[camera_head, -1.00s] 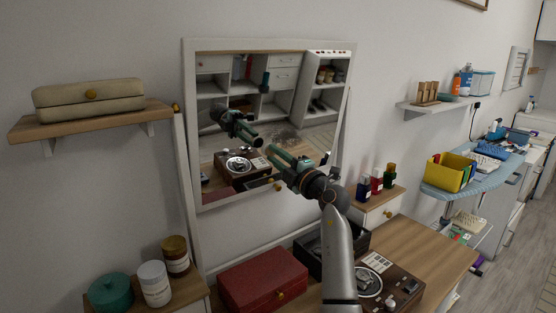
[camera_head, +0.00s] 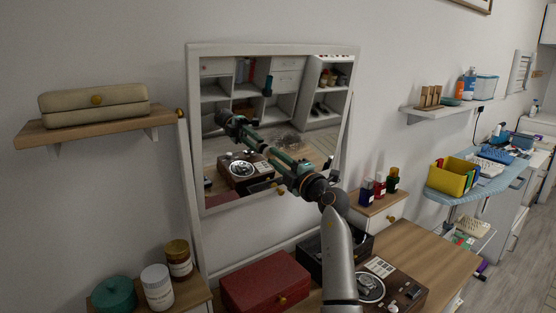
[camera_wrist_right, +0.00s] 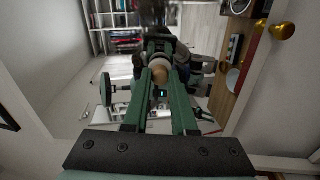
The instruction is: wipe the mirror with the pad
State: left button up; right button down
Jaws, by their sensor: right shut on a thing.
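The mirror (camera_head: 222,190) has a white frame and stands against the wall behind the desk. A grey, speckled smudge (camera_head: 287,142) shows on its glass. My right gripper (camera_head: 270,154) is in front of the glass, its tips nearly meeting their own reflection; I cannot tell whether they touch. In the right wrist view the green fingers (camera_wrist_right: 161,80) are close together and point at the mirror (camera_wrist_right: 75,75). They are shut on the pad, which is mostly hidden; a small tan end shows between the tips. My left gripper is not in view.
A red box (camera_head: 264,284), a dark open box (camera_head: 316,262) and a brown turntable (camera_head: 403,293) stand on the desk below. A shelf with a beige case (camera_head: 95,103) is left of the mirror. Small bottles (camera_head: 379,186) stand to the right.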

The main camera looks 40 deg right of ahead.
jog(key=shift+w+r, duration=0.15)
jog(key=shift+w, duration=0.25)
